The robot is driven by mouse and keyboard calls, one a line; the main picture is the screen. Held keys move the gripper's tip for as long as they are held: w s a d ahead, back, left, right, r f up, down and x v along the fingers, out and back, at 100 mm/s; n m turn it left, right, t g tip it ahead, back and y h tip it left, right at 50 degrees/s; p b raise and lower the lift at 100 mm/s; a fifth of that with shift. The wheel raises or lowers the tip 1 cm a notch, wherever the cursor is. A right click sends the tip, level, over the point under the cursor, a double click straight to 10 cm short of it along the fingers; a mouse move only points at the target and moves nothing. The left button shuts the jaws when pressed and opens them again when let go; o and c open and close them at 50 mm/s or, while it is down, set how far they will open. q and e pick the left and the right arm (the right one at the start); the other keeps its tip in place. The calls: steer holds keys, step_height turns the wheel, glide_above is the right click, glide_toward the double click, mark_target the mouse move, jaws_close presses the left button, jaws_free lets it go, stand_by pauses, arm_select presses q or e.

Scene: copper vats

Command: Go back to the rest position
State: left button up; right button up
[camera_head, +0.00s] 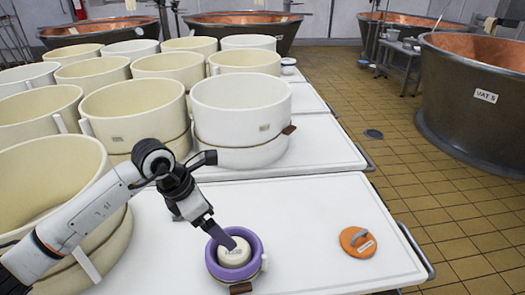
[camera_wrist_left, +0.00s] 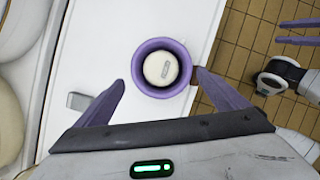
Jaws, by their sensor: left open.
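My left gripper (camera_head: 222,232) comes in from the left over the near white table. In the left wrist view its two fingers (camera_wrist_left: 160,88) are spread wide with nothing between the pads. A purple ring (camera_head: 257,250) with a white round piece (camera_head: 235,254) inside it is on the table just beyond the fingertips. In the wrist view the purple ring (camera_wrist_left: 138,70) lies ahead, and the right-hand finger appears close to its rim; I cannot tell if they touch. Part of what looks like my right gripper (camera_wrist_left: 296,32) shows at the right edge, cut off by the frame.
Large cream tubs (camera_head: 240,105) crowd the left and back of the tables. An orange disc (camera_head: 357,242) with a grey handle lies to the right. Copper vats (camera_head: 470,100) stand beyond the tiled floor (camera_head: 410,165). The table between ring and disc is clear.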

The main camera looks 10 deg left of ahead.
arm_select(q)
steer(key=s+d+r+n+h+p, duration=0.1)
steer(key=s+d+h, duration=0.2)
steer(key=d, duration=0.3)
steer(key=s+d+r+n+g+h, duration=0.1)
steer(key=s+d+h, duration=0.25)
steer(key=d, duration=0.25)
steer(key=s+d+r+n+h+p, duration=0.1)
steer(key=s+d+h, duration=0.15)
steer(key=d, duration=0.35)
step_height(320, 180, up, 7)
steer(key=d+n+t+h, duration=0.1)
steer(key=n+t+h, duration=0.45)
steer(key=n, duration=0.45)
steer(key=w+a+f+n+t+y+p, duration=0.2)
steer(key=a+f+n+t+y, duration=0.8)
steer(key=n, duration=1)
steer(key=s+a+f+n+g+y, duration=0.2)
steer(key=s+f+n+g, duration=0.2)
steer(key=s+f, duration=0.4)
steer(key=s+a+f+n+g+y, duration=0.3)
steer(key=s+f+n+g, duration=0.2)
steer(key=s+f, duration=0.3)
steer(key=shift+a+f+n, duration=0.25)
steer(key=shift+a+n, duration=0.05)
steer(key=shift+n, duration=0.4)
